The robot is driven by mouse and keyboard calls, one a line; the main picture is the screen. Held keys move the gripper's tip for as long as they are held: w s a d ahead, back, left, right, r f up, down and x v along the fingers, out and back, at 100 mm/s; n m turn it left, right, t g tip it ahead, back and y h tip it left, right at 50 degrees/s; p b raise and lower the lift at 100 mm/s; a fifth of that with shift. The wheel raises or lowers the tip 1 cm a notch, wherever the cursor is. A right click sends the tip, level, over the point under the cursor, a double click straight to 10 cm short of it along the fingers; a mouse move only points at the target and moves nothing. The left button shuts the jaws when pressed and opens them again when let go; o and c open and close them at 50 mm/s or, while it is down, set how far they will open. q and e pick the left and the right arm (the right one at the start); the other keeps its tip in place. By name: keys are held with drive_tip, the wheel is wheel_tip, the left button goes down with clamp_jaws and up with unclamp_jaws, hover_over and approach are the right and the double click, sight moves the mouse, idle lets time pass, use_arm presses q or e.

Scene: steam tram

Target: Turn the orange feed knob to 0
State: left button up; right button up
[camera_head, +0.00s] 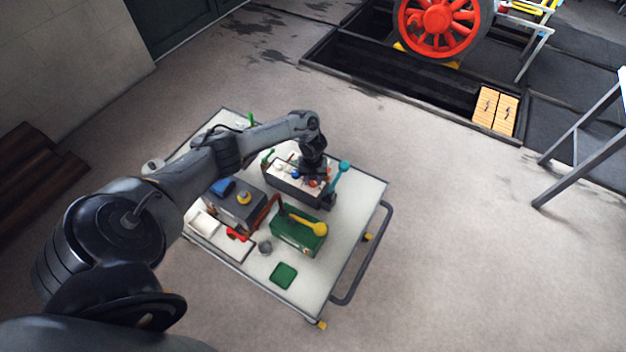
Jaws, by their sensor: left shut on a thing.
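A box with a white top panel (284,170) stands on the cart and carries several small coloured knobs. My left arm reaches in from the left, and my left gripper (313,179) points down at the right part of this panel. It is shut on what looks like the orange feed knob (313,183), a small orange-red spot at the fingertips. The gripper hides most of the knob, and its pointer and scale are too small to read. A blue knob (295,174) sits just left of the gripper. My right gripper is not in view.
The white cart top (345,215) also holds a teal lever (340,172), a green box (296,236) with a yellow-ended lever (317,228), a dark grey box (235,205) and a green pad (283,275). The cart's right side is clear.

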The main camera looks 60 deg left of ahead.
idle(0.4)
use_arm(q)
drive_tip(key=o, duration=1)
drive_tip(key=shift+o, duration=0.2)
drive_tip(key=shift+r, duration=0.15)
drive_tip(key=shift+r, duration=0.3)
wheel_tip(320, 180, up, 10)
drive_tip(key=p, duration=0.3)
